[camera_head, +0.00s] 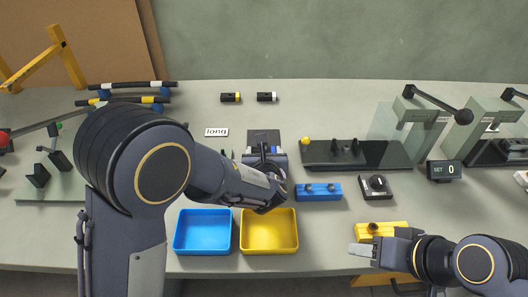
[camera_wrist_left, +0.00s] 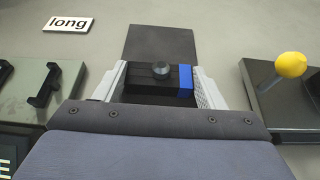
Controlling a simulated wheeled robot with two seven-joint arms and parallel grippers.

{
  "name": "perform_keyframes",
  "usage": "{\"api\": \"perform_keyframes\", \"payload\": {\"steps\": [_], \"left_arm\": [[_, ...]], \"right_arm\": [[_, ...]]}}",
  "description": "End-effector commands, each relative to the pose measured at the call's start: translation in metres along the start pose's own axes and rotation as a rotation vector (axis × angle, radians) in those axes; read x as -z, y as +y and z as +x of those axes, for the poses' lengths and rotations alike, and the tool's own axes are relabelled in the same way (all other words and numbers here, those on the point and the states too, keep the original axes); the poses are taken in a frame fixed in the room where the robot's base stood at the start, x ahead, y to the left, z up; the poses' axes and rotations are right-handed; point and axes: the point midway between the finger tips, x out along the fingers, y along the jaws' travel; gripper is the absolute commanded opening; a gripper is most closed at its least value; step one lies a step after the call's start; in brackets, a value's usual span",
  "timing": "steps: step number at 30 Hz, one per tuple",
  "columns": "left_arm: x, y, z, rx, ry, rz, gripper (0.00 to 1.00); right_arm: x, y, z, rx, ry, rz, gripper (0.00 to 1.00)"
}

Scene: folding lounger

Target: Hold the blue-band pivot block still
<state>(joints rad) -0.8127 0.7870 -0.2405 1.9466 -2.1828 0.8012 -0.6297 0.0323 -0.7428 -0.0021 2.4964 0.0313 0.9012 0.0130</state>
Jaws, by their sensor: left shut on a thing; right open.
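The blue-band pivot block (camera_wrist_left: 140,84) is black with a blue band at its right end and a round grey knob on top. My left gripper (camera_wrist_left: 158,76) is shut on it, one light finger at each end, beside a dark mat (camera_wrist_left: 158,45). In the head view the block is small and mostly hidden by my left wrist; the dark mat (camera_head: 263,135) shows just behind it. My right gripper (camera_head: 364,250) is open at the front right, close to a yellow block with dark knobs (camera_head: 395,229).
A blue tray (camera_head: 203,251) and a yellow tray (camera_head: 270,249) stand in front of my left arm. A blue block (camera_head: 318,198) and a black dial box (camera_head: 375,187) lie to the right. A "long" label (camera_head: 216,132) lies to the left. A dark plate with a yellow-ball lever (camera_head: 330,165) is behind.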

Motion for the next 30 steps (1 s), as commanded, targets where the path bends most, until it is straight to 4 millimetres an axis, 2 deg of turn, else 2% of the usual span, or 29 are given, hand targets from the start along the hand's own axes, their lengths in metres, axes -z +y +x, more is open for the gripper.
{"api": "perform_keyframes", "payload": {"steps": [10,11,15,17,25,30], "left_arm": [[0.000,0.000,0.000,0.000,-0.001,0.000,0.40],[0.000,0.000,0.000,0.000,-0.001,0.000,0.65],[0.000,0.000,0.000,0.000,0.000,0.000,0.83],[0.000,0.000,0.000,0.000,0.000,0.000,0.89],[0.000,0.000,-0.001,0.001,0.000,0.000,0.89],[-0.001,-0.001,-0.020,0.004,-0.001,-0.001,0.89]], "right_arm": [[0.000,0.000,0.000,0.000,0.000,0.000,0.48],[0.000,0.000,0.000,0.000,0.000,0.000,0.48],[0.000,0.000,0.000,0.000,0.000,0.000,0.48],[0.000,0.000,0.000,0.000,0.000,0.000,0.48],[0.000,0.000,0.000,0.000,0.000,0.000,0.48],[0.000,0.000,0.001,0.000,0.000,0.000,0.48]]}}
